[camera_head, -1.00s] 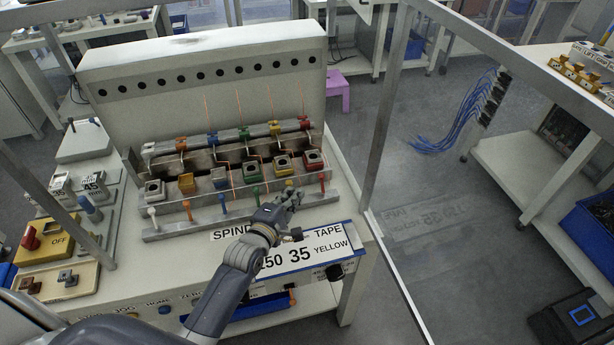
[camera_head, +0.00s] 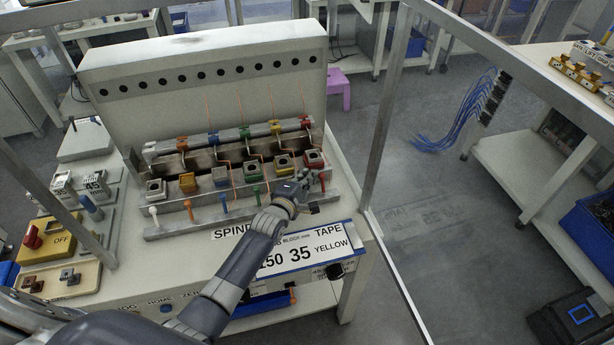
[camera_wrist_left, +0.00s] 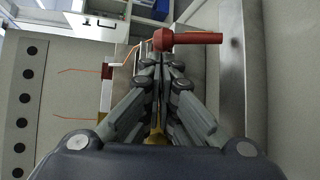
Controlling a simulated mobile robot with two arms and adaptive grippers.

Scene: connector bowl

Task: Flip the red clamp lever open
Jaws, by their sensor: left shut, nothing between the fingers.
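The red clamp lever (camera_head: 322,182) is at the right end of the row of coloured levers along the fixture's front. In the left wrist view the red lever (camera_wrist_left: 200,39) shows as a round hub with a straight handle pointing right. My left gripper (camera_head: 312,176) is shut and empty, its fingertips close beside the red lever. In the left wrist view the closed fingertips (camera_wrist_left: 161,62) lie just below the hub; I cannot tell whether they touch it. The gripper hides the yellow lever. My right gripper is not in view.
The blue lever (camera_head: 223,201), orange lever (camera_head: 189,209) and white lever (camera_head: 153,212) stand to the left in the same row. A metal frame post (camera_head: 383,110) rises to the right.

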